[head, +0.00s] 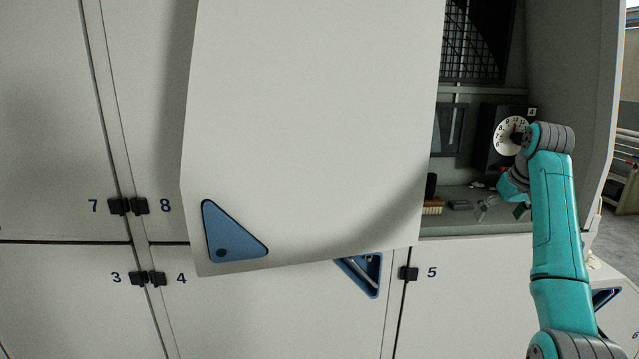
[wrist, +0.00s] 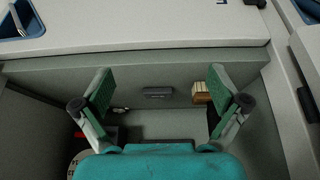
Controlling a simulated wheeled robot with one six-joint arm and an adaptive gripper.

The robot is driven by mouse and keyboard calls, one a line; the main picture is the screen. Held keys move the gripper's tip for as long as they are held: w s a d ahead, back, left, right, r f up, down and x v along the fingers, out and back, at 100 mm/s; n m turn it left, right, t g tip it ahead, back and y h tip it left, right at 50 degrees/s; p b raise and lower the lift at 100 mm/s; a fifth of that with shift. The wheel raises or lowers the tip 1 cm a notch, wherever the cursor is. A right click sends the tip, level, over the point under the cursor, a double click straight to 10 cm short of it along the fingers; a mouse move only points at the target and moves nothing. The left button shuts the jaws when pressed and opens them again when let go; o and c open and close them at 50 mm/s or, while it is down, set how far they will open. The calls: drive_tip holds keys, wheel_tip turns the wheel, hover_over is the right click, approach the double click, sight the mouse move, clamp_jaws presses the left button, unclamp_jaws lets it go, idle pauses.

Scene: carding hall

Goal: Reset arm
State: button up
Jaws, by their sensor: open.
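My teal arm (head: 556,220) rises at the right of the head view and bends into an open cabinet compartment (head: 478,222). My gripper (head: 503,208) is low inside it, over the shelf floor, partly hidden by my own arm. In the wrist view my gripper (wrist: 160,92) is open, its two green-padded fingers wide apart with nothing held between them. A small dark grey block (wrist: 158,93) and a wooden brush (wrist: 201,93) lie beyond the fingers.
A large open door panel (head: 310,120) with a blue triangular recess (head: 232,235) stands left of the compartment. A side wall (head: 575,80) bounds it on the right. A white numbered dial (head: 508,135) on a black box sits behind my wrist.

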drive_tip(key=s+a+f+t, duration=0.15)
drive_tip(key=a+f, duration=0.25)
drive_tip(key=f, duration=1.1)
drive_tip(key=s+a+f+t, duration=0.1)
drive_tip(key=s+a+f, duration=0.15)
drive_tip(key=f, duration=1.25)
drive_tip(key=s+a+f+m+t, duration=0.1)
drive_tip(key=s+a+f, duration=0.4)
drive_tip(key=s+f, duration=0.35)
drive_tip(key=s+a+f+t, duration=0.1)
drive_tip(key=s+a+f, duration=0.3)
drive_tip(key=s+f, duration=0.5)
drive_tip(key=s+a+f+t, duration=0.1)
drive_tip(key=s+a, duration=0.3)
drive_tip(key=s, duration=0.8)
drive_tip(key=s+a+f+t, duration=0.1)
drive_tip(key=s+a+t, duration=0.15)
drive_tip(key=s, duration=1.05)
drive_tip(key=s+a+r+t, duration=0.1)
drive_tip(key=s+a+r, duration=0.2)
drive_tip(key=s+r, duration=1.6)
drive_tip(key=shift+s+a+r+n+t, duration=0.2)
drive_tip(key=shift+s+n+t, duration=0.15)
drive_tip(key=shift+s, duration=0.6)
